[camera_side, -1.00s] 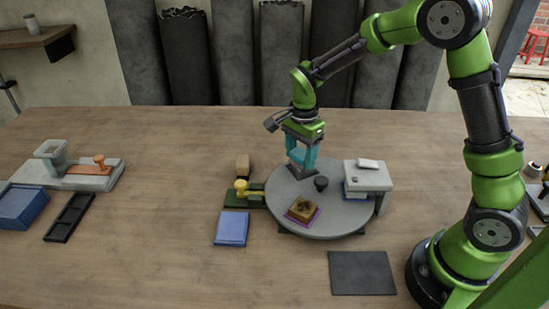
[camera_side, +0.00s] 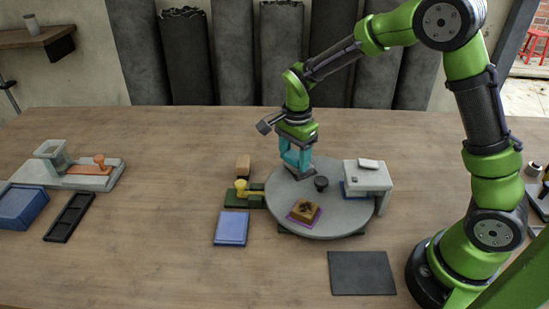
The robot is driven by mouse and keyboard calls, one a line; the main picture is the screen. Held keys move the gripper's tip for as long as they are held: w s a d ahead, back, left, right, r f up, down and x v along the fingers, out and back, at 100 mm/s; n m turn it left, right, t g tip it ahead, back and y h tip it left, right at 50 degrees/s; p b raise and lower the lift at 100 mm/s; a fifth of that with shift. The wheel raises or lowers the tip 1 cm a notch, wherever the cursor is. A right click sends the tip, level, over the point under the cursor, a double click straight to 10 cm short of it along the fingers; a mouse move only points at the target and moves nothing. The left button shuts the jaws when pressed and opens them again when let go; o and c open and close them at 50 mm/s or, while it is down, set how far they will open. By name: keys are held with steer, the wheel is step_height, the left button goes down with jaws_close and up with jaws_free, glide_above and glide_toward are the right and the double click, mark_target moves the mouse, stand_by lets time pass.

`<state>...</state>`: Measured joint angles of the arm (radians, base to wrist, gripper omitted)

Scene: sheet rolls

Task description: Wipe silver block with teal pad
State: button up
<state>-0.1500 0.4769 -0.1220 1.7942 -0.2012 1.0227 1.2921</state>
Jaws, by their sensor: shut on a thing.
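My gripper (camera_side: 298,168) is over the back left of the round grey turntable (camera_side: 340,222), its teal fingers pointing down. It is shut on a dark grey, flat-bottomed piece (camera_side: 302,174) low over the disc. I cannot tell whether the piece touches the disc, or whether it is the silver block. No separate teal pad can be made out; teal shows only at the fingers. A gold-brown block (camera_side: 306,210) on a purple base lies at the disc's front left.
A black knob (camera_side: 321,183) stands on the disc, right of my gripper. A pale bridge-like stand (camera_side: 368,177) reaches over its right edge. A green base with a yellow knob (camera_side: 241,187), a tan block (camera_side: 243,165) and a blue pad (camera_side: 231,229) lie left.

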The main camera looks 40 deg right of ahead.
steer(key=shift+w+a, duration=0.1)
steer(key=shift+a, duration=0.3)
steer(key=shift+d+r, duration=0.1)
steer(key=shift+r, duration=4)
